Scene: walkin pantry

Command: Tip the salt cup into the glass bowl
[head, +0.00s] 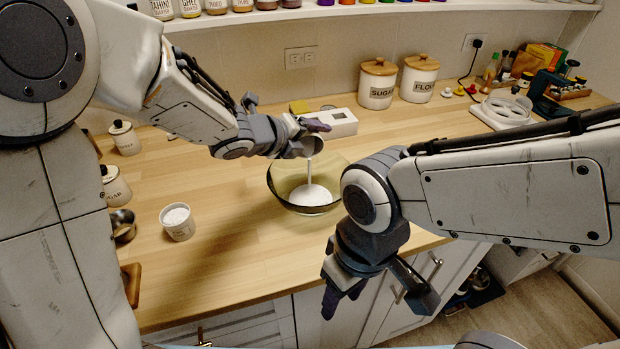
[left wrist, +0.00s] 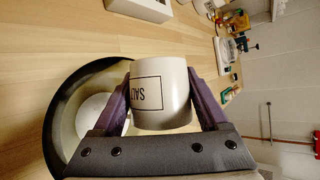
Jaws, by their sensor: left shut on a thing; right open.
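The salt cup (left wrist: 160,93) is white with a "SALT" label and sits between the fingers of my left gripper (head: 312,138), which is shut on it. In the head view the cup (head: 312,145) is tilted over the glass bowl (head: 335,172), and a white stream falls from it. White salt lies in a pool on the bowl's bottom. In the left wrist view the bowl (left wrist: 62,95) shows behind and left of the cup, partly hidden by the gripper. My right gripper (head: 378,290) is open and empty, pointing down in front of the counter edge.
A second white cup (head: 177,221) filled with white stuff stands on the counter left of the bowl. A white scale-like box (head: 339,122) is behind the bowl. Sugar (head: 377,84) and flour (head: 419,78) canisters stand at the back. The front middle of the counter is clear.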

